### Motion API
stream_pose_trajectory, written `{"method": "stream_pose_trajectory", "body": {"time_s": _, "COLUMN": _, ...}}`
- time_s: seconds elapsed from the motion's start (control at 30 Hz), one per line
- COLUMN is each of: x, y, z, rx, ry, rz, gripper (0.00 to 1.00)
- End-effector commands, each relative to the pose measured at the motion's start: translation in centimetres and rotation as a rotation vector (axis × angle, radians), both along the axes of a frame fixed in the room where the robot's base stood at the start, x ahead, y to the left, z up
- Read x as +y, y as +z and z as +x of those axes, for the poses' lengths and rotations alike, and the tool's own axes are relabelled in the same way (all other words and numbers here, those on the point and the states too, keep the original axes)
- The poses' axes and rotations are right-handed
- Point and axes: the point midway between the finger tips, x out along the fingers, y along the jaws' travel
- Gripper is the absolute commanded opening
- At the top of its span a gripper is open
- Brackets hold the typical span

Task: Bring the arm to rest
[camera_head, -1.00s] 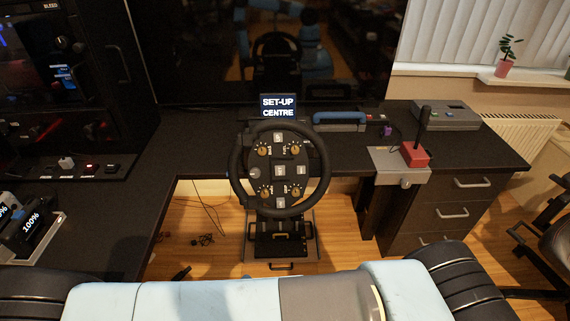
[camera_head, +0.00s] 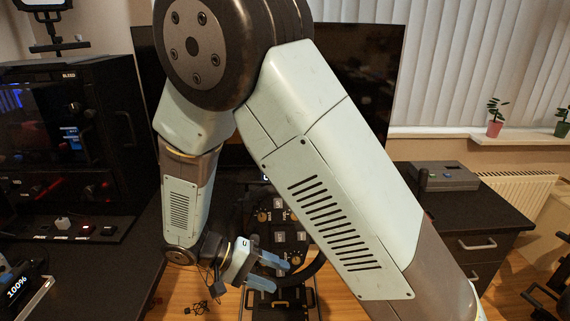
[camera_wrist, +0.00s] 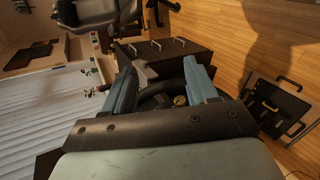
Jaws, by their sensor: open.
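My gripper (camera_head: 281,276) is open, with its two blue fingers spread and nothing visible between them. In the head view it is low in the picture, close in front of the left side of the black racing wheel (camera_head: 281,237). I cannot tell whether it touches the wheel. My folded arm crosses the middle of the head view and hides much of the wheel and the screen. In the wrist view my gripper (camera_wrist: 160,72) points towards part of the dark wheel (camera_wrist: 163,101), seen between and behind the fingers.
A black desk (camera_head: 480,220) with drawers stands at the right, with a grey box (camera_head: 437,176) on it. A black control rack (camera_head: 85,130) stands at the left. Pedals (camera_wrist: 275,105) are on the wooden floor. A chair (camera_head: 548,290) is at the far right.

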Motion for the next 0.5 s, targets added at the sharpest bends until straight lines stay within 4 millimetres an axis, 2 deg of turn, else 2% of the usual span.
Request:
{"method": "stream_pose_trajectory", "body": {"time_s": 0.03, "x": -0.8, "y": 1.1, "z": 0.6, "rx": 0.013, "ry": -0.027, "rz": 0.044, "gripper": 0.58}}
{"method": "stream_pose_trajectory", "body": {"time_s": 0.23, "x": -3.6, "y": 4.7, "z": 2.2, "rx": 0.062, "ry": -0.096, "rz": 0.209, "gripper": 0.58}}
{"method": "stream_pose_trajectory", "body": {"time_s": 0.5, "x": -7.8, "y": 9.3, "z": 3.5, "rx": 0.08, "ry": -0.158, "rz": 0.433, "gripper": 0.58}}
